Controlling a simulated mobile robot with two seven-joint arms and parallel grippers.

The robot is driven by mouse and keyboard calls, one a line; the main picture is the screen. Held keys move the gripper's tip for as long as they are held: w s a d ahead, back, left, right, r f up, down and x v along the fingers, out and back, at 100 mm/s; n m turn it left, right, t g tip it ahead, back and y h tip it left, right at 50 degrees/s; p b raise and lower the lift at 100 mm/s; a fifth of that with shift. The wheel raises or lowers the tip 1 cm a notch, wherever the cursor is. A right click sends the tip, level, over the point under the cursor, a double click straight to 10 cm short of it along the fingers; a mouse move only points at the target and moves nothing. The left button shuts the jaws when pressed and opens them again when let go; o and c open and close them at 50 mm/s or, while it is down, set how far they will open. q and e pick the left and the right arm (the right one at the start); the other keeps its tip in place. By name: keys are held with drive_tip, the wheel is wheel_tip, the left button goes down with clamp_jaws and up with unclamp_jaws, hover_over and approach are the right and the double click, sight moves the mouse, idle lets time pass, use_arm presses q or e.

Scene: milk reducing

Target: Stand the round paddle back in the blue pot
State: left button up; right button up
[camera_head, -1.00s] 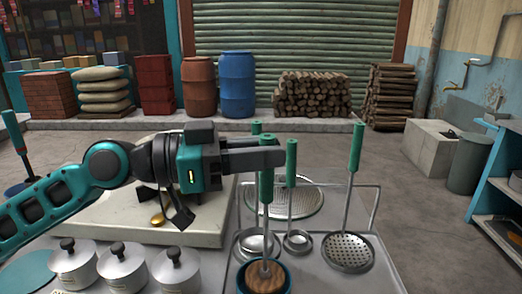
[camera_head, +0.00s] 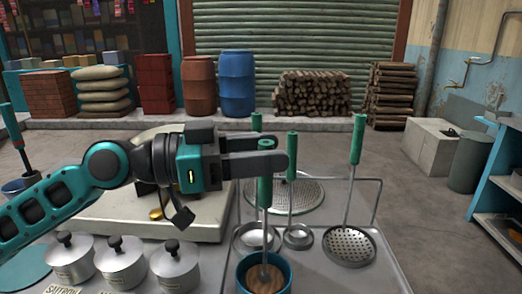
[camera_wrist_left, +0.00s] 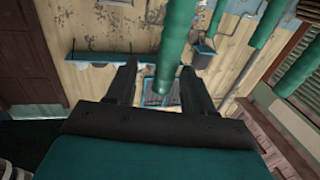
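The round paddle (camera_head: 265,193) stands upright in the blue pot (camera_head: 288,273) at the bottom middle of the head view. Its green handle points up and its wooden head sits inside the pot, below the rim. My right gripper is not in view.
Several green-handled ladles and skimmers, including a perforated skimmer (camera_head: 349,245), stand close by at a wire rack (camera_head: 379,205). Several lidded metal pots (camera_head: 174,265) stand at the front left. A pale slab (camera_head: 110,215) lies behind them.

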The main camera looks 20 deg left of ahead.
use_arm(q)
drive_tip(key=shift+f, duration=0.1)
idle(0.3)
drive_tip(key=b+v, duration=0.5)
drive_tip(key=v, duration=0.8)
idle(0.5)
drive_tip(key=shift+b, duration=0.3)
drive_tip(key=b+v, duration=0.4)
drive_tip(key=v, duration=0.5)
